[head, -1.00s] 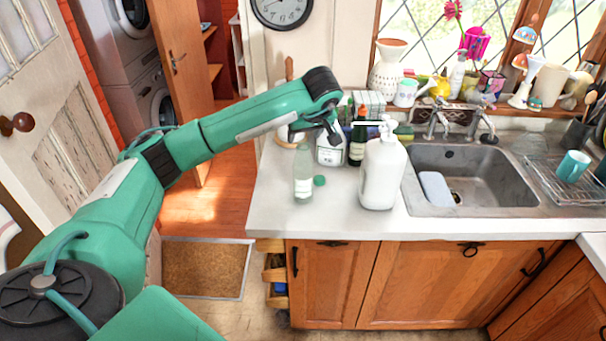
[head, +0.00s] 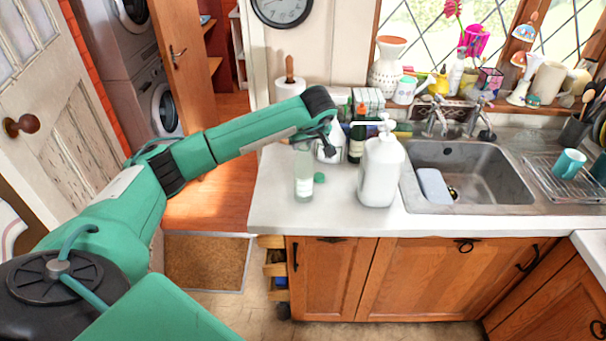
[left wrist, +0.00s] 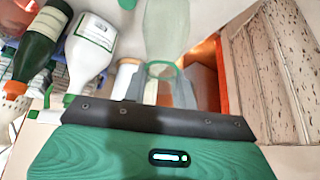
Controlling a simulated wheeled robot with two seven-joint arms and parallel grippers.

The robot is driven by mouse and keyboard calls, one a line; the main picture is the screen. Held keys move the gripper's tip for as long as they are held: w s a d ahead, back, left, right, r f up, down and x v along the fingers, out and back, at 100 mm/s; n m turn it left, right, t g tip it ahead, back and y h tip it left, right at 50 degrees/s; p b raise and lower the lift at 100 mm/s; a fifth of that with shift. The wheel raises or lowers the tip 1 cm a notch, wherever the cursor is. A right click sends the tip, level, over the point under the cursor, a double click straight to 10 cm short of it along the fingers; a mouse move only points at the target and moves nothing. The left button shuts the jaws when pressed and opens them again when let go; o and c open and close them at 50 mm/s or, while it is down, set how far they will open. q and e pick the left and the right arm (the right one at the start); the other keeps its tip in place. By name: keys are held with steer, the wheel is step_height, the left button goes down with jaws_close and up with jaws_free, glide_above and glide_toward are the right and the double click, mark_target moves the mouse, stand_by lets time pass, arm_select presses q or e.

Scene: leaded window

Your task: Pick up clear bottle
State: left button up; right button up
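The clear bottle (head: 304,178) stands upright and uncapped on the counter, with a pale label. The fingers look apart, one on each side of the neck; I see no clear contact. My right gripper is not in view.
A white pump bottle (head: 380,170) stands close on the right. A dark green bottle (head: 357,143) and a white labelled bottle (left wrist: 92,42) stand behind. The sink (head: 470,175) is further right. The counter (head: 275,205) is clear at its front left.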

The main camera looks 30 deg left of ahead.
arm_select(q)
jaws_close()
steer(key=shift+r+b, duration=0.3)
steer(key=shift+r, duration=0.25)
step_height(320, 180, up, 19)
steer(key=b, duration=0.5)
steer(key=shift+d+f, duration=0.1)
steer(key=shift+f, duration=0.1)
